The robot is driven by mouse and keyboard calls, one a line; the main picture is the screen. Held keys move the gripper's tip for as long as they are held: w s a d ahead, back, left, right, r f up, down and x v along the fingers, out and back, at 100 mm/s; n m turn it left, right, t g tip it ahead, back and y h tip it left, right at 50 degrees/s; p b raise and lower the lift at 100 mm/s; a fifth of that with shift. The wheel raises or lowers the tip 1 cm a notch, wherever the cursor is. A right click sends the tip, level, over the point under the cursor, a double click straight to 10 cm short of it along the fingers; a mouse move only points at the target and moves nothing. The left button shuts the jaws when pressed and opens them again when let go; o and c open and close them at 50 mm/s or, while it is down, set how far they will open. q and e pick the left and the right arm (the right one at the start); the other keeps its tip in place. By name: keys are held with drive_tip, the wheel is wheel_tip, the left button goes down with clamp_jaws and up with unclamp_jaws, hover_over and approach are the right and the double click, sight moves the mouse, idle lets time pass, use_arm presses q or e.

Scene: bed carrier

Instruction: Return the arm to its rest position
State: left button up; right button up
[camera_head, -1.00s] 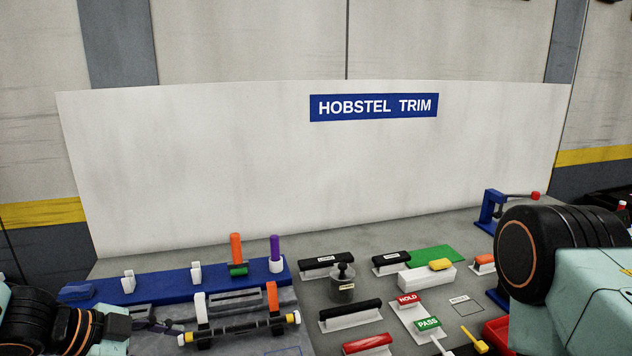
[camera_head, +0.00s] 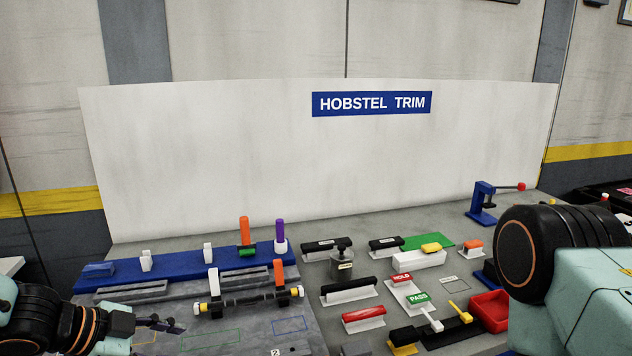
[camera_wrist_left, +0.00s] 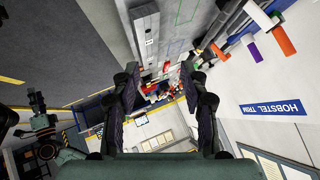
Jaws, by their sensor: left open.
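My left gripper (camera_head: 160,325) is at the lower left in the head view, off to the left of the dark bar assembly on the bench. In the left wrist view its two fingers (camera_wrist_left: 160,88) stand apart with nothing between them. My right arm shows only as a black joint and a pale green link at the right edge of the head view; its gripper is out of the picture.
The dark bar (camera_head: 248,301) with white and yellow ends lies across supports on the grey plate. Behind it stands a blue rail (camera_head: 180,266) with orange and purple pegs. Handled blocks, a red tray (camera_head: 490,311) and a blue clamp (camera_head: 481,204) fill the right side.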

use_arm(q)
drive_tip(key=s+d+f+n+g+y, duration=0.1)
drive_tip(key=s+d+f+n+g, duration=0.1)
drive_tip(key=s+d+f+n, duration=0.4)
drive_tip(key=s+d+f+n+g+y, duration=0.1)
drive_tip(key=s+d+f+n, duration=0.1)
drive_tip(key=s+f+n, duration=0.5)
drive_tip(key=s+a+f+n+g+y, duration=0.2)
drive_tip(key=s+a+f, duration=0.15)
drive_tip(key=s, duration=0.45)
drive_tip(key=s+a+f+n+g+y, duration=0.1)
drive_tip(key=s+a+f+y, duration=0.2)
drive_tip(key=s, duration=0.6)
wheel_tip(320, 180, down, 14)
drive_tip(key=b, duration=1.2)
drive_tip(key=shift+s+d+r, duration=0.15)
drive_tip(key=shift+d+r, duration=0.1)
drive_tip(key=shift+d, duration=0.15)
drive_tip(key=shift+s, duration=0.1)
